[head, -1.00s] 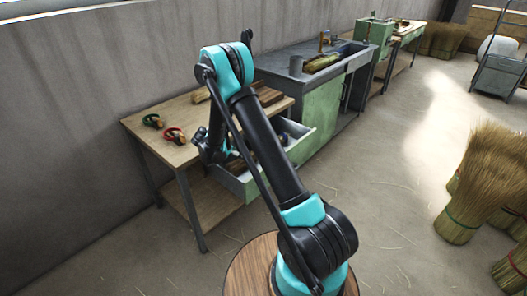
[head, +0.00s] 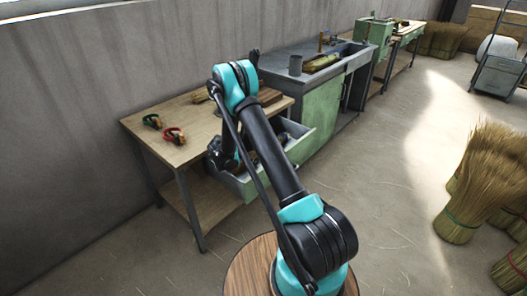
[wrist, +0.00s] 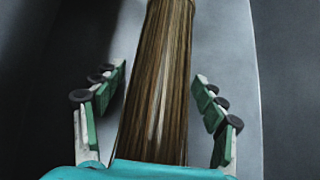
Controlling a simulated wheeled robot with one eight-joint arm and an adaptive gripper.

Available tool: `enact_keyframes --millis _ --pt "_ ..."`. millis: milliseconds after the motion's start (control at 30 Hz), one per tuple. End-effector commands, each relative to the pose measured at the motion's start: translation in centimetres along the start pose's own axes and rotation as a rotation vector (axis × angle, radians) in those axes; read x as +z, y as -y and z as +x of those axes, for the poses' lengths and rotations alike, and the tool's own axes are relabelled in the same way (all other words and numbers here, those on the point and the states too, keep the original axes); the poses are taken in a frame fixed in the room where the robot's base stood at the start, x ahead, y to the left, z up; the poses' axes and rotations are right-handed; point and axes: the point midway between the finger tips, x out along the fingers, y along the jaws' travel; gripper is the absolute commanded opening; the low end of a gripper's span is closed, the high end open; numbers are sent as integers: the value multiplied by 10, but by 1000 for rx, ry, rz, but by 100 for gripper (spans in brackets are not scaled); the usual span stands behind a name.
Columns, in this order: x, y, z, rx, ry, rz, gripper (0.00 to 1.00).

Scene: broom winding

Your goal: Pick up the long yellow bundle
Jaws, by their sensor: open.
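In the wrist view, a long brown bundle of straight stalks (wrist: 157,85) lies lengthwise on a grey surface. My gripper (wrist: 159,78) is open around it, one finger on each side, with gaps visible on both sides. Whether the fingertips are below its top is unclear. In the head view, my gripper is mostly hidden behind my arm, at the open grey drawer (head: 240,187) under the wooden table. Brown stalks show partly in that drawer. A yellow-green bundle (head: 322,62) lies farther back, on the grey sink bench.
The wooden table (head: 165,150) holds a green-handled and a red-handled tool (head: 174,136). The drawer's walls stand close around my gripper. The sink bench (head: 325,75) adjoins on the right. Straw sheaves (head: 470,190) stand at the right; the floor between is clear.

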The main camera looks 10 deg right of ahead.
Motion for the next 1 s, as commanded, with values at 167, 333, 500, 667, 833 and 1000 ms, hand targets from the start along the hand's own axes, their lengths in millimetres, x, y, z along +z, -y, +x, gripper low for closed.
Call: enact_keyframes --millis 167,333,500,667,833,1000 --pt "0 0 0 0 0 0 60" --pt "0 0 -1 0 0 0 39" --pt "0 0 -1 0 0 0 18" --pt "0 0 -1 0 0 0 16" --pt "2 0 -2 0 0 0 16" --pt "10 0 -11 0 0 0 16"
